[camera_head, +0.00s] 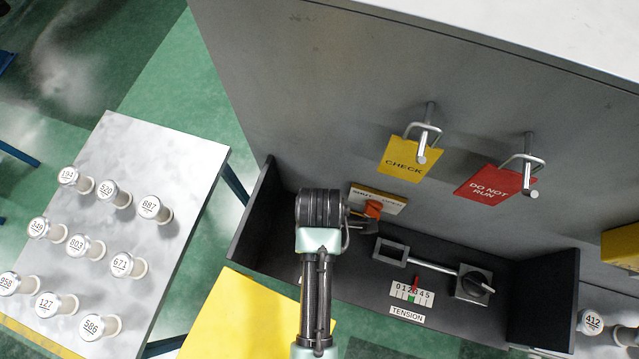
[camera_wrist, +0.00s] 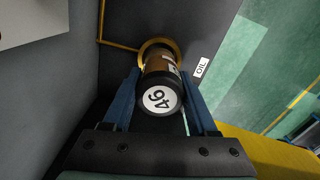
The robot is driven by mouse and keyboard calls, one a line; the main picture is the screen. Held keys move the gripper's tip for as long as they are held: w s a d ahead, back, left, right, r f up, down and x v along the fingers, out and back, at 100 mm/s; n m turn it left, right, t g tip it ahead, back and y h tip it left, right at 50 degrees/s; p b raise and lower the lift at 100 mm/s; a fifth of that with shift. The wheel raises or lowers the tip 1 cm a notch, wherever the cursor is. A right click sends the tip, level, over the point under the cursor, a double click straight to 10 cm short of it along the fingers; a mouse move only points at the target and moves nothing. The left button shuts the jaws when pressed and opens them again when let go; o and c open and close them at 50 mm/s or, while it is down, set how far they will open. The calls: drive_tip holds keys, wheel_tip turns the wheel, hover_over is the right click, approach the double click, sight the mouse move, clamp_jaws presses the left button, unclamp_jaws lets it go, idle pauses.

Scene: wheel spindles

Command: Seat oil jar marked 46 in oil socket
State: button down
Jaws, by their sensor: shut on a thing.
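The oil jar marked 46 (camera_wrist: 160,99) shows in the wrist view, with a dark cap, a round white label and an amber-brown body. My gripper (camera_wrist: 161,80) is shut on it, with one blue finger on each side. The far end of the jar lines up with the yellow ring of the oil socket (camera_wrist: 159,43), beside the OIL sign (camera_wrist: 201,67). The jar overlaps the ring in the picture; I cannot tell how far it is inside. In the head view my wrist hides the jar and socket.
A yellow pipe (camera_wrist: 102,22) runs from the ring. In the head view, a dark tray (camera_head: 545,290) holds a lever and the TENSION scale (camera_head: 410,292). CHECK (camera_head: 408,160) and DO NOT RUN (camera_head: 487,184) tags hang above. Several numbered spindles stand on a table (camera_head: 150,150) at left.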

drive_tip(key=shift+f, duration=1.85)
drive_tip(key=shift+f, duration=0.1)
drive_tip(key=shift+f, duration=0.1)
drive_tip(key=shift+c, duration=1)
unclamp_jaws()
wheel_tip(320, 180, up, 12)
drive_tip(key=shift+r, duration=0.2)
